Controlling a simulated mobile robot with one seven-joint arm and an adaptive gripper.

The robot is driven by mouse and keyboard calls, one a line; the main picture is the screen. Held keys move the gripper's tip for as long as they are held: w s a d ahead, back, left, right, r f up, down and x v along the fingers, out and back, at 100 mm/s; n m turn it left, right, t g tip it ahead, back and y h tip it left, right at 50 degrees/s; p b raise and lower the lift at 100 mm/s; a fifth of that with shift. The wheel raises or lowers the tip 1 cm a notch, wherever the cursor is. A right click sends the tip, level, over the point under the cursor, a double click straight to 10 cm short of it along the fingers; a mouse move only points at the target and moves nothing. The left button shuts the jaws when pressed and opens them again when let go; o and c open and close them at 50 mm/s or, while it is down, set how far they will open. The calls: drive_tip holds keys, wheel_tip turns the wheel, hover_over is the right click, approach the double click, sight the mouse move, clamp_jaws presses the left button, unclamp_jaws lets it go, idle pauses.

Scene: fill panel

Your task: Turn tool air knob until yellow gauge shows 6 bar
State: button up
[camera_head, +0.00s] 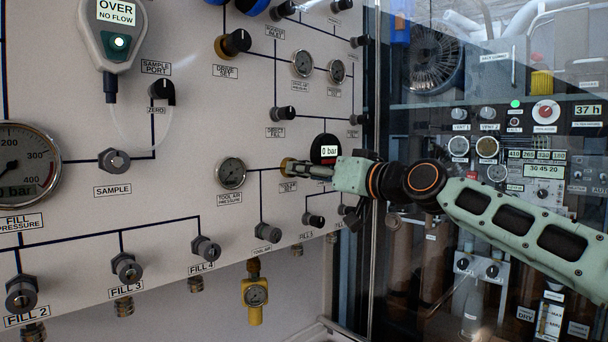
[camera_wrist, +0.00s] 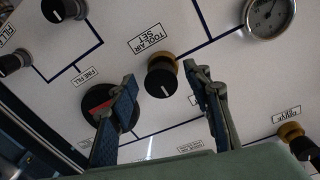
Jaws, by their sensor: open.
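The tool air knob (camera_wrist: 161,82) is black with a white pointer line and a brass collar, beside the label "TOOL AIR SET", in the wrist view. In the head view its brass collar (camera_head: 286,166) shows at my gripper's tip. My gripper (camera_head: 308,171) faces the panel. In the wrist view its two fingers (camera_wrist: 160,74) are spread, one on each side of the knob, with visible gaps; their exact depth cannot be told. The yellow gauge (camera_head: 256,295) hangs below the panel on a brass fitting. Its needle is too small to read.
The tool air pressure gauge (camera_head: 231,173) is left of the knob. Below are the tool air fitting (camera_head: 268,232) and another black knob (camera_head: 313,219). A glass pane stands to the right.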

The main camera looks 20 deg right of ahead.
drive_tip(key=shift+x, duration=0.85)
